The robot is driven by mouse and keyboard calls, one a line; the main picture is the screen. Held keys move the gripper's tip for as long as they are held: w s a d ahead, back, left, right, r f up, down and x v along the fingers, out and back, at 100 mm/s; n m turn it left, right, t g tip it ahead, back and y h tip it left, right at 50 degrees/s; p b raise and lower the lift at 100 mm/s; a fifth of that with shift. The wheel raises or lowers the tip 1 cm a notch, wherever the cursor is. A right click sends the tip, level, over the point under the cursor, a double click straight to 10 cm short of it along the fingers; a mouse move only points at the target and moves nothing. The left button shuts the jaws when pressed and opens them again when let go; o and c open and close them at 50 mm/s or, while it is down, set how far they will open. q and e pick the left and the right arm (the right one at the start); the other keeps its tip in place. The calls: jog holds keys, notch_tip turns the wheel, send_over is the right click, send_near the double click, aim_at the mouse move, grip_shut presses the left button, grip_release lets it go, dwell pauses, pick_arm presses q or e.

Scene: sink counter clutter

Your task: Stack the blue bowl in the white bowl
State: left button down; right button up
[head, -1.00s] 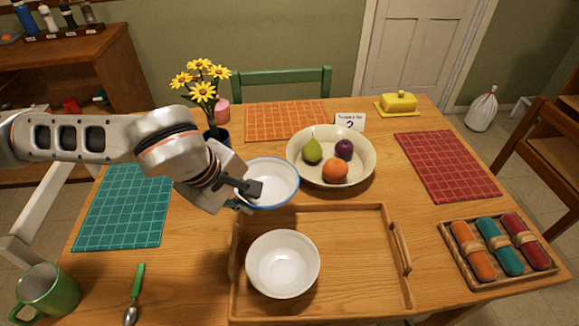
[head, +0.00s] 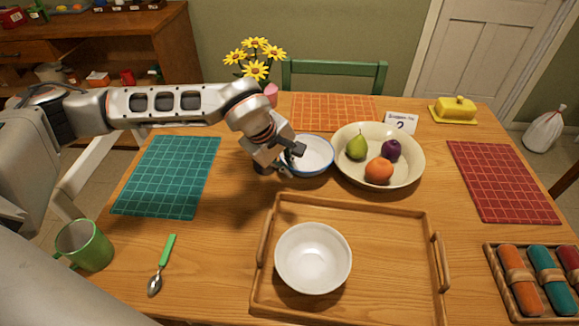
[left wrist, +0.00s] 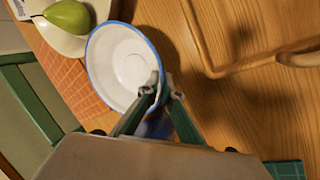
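The blue bowl, white inside with a blue rim (head: 316,158), is near the middle of the table, left of the fruit bowl. It also shows in the left wrist view (left wrist: 112,62). My left gripper (head: 293,154) has its fingers closed on the near rim, one inside and one outside, as the left wrist view (left wrist: 164,90) shows. I cannot tell whether the bowl is clear of the table. The white bowl (head: 313,258) stands upright and empty on the wooden tray (head: 395,265). My right gripper is not in view.
A cream fruit bowl (head: 348,178) with a pear, plum and orange stands just right of the blue bowl. Yellow flowers (head: 255,70) stand behind my left arm. A green mug (head: 84,246) and spoon (head: 161,265) are front left. The tray's right half is clear.

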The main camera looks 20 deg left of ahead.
pick_arm(q)
jog(key=shift+w+f, duration=0.1)
jog(key=shift+w, duration=0.1)
jog(key=c, duration=2.2)
grip_release()
jog(key=shift+s+f, duration=0.1)
jog(key=shift+c, duration=0.2)
